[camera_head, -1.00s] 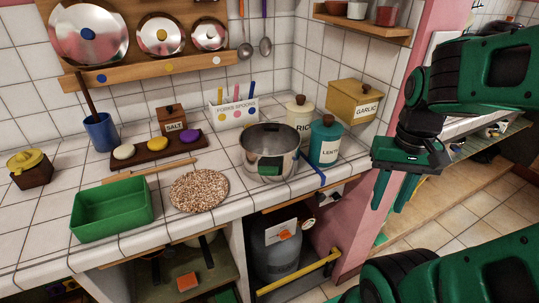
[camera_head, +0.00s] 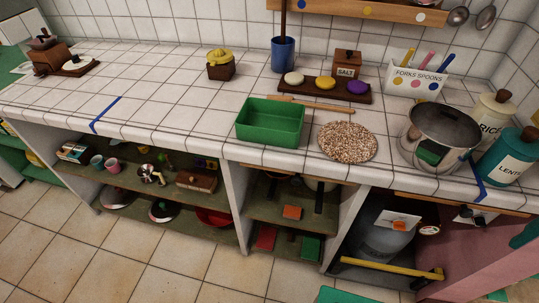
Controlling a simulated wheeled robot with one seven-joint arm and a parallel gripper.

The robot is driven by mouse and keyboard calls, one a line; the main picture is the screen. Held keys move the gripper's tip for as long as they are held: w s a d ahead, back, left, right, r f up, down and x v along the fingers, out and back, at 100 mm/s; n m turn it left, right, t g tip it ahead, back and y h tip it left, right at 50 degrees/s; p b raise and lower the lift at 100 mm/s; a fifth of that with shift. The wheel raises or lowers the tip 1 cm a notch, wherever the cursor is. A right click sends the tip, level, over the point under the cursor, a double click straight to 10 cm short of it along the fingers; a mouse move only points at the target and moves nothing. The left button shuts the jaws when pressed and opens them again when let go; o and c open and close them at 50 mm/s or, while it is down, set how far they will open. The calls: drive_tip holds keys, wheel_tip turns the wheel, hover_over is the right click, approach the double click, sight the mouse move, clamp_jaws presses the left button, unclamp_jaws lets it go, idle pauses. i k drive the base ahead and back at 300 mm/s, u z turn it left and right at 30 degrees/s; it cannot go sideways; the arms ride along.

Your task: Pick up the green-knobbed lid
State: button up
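Two round lid-like pieces lie on the bottom shelf under the counter at the left. One (camera_head: 160,211) has a small dark, possibly greenish knob; the other (camera_head: 118,197) is to its left, its knob colour unclear. I cannot tell for certain which is the green-knobbed lid. A steel pot (camera_head: 446,130) with a green patch on its front stands on the counter at the right. My gripper is not in view; only green parts of my arm show at the right and bottom edges.
A green tray (camera_head: 270,122), a speckled round mat (camera_head: 347,143) and a blue cup (camera_head: 283,54) are on the counter (camera_head: 180,100). Shelf dividers bound the open bays. A yellow bar (camera_head: 390,270) crosses the right bay. The floor (camera_head: 120,255) in front is clear.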

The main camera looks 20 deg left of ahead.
sight(161, 210)
drive_tip(key=u, duration=1.95)
drive_tip(key=k, duration=1.25)
drive_tip(key=u, duration=0.65)
drive_tip(key=i, duration=1.4)
drive_tip(key=z, duration=0.2)
